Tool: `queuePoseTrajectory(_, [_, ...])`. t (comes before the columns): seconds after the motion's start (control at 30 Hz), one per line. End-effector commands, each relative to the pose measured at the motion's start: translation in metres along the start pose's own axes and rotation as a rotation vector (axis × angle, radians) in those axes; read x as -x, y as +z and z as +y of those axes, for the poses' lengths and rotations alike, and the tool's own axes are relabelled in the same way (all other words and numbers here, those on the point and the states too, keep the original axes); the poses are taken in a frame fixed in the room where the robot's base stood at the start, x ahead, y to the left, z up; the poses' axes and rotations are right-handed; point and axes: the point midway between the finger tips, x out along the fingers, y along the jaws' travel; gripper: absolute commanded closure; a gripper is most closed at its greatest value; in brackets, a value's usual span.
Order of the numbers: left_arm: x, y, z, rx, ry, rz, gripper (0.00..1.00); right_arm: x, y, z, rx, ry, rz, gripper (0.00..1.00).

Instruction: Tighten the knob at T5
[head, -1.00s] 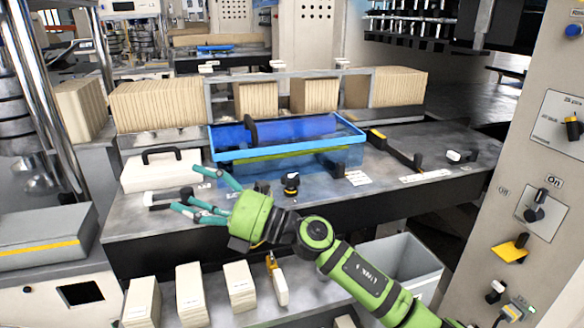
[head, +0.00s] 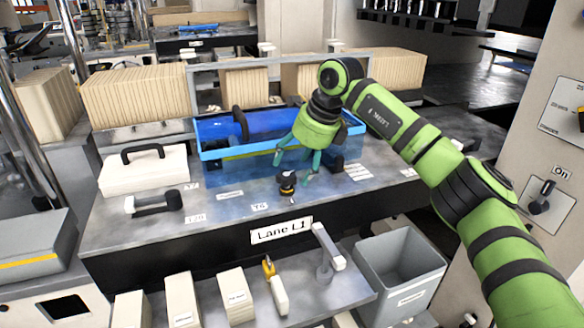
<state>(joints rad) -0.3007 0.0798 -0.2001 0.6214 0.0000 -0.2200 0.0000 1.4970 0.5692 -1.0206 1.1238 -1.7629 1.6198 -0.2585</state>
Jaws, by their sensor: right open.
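My right gripper (head: 298,164) has teal fingers spread open and pointing down. In the picture they are just above and beside the knob, with no clear contact and nothing between them. My left gripper is out of view.
The blue tray (head: 205,155) is right behind my fingers. A white case (head: 140,172) and a black-and-white handle (head: 153,203) are at left. A tilted grey lever (head: 328,246), a yellow-tipped tool (head: 276,285) and a grey bin (head: 402,265) are below the bench edge.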

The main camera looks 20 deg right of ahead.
Motion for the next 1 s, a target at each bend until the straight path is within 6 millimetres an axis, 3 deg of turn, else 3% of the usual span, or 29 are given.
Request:
queuePoseTrajectory(0.23, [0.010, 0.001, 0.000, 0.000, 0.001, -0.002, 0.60, -0.026, 0.001, 0.001, 0.001, 0.002, 0.000, 0.28])
queuePoseTrajectory(0.53, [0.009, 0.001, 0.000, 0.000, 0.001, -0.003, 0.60, -0.030, 0.001, 0.001, 0.001, 0.002, -0.002, 0.28])
queuePoseTrajectory(0.57, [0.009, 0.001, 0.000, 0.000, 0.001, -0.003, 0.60, -0.030, 0.001, 0.001, 0.001, 0.002, -0.002, 0.36])
queuePoseTrajectory(0.6, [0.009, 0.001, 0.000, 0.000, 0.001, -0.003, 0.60, -0.030, 0.001, 0.001, 0.001, 0.002, -0.002, 0.52])
queuePoseTrajectory(0.7, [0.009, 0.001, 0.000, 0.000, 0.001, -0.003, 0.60, -0.031, 0.000, 0.001, 0.001, 0.003, -0.001, 0.87])
queuePoseTrajectory(1.0, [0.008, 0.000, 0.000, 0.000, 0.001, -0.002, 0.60, -0.035, -0.003, 0.003, -0.004, 0.006, 0.010, 0.90])
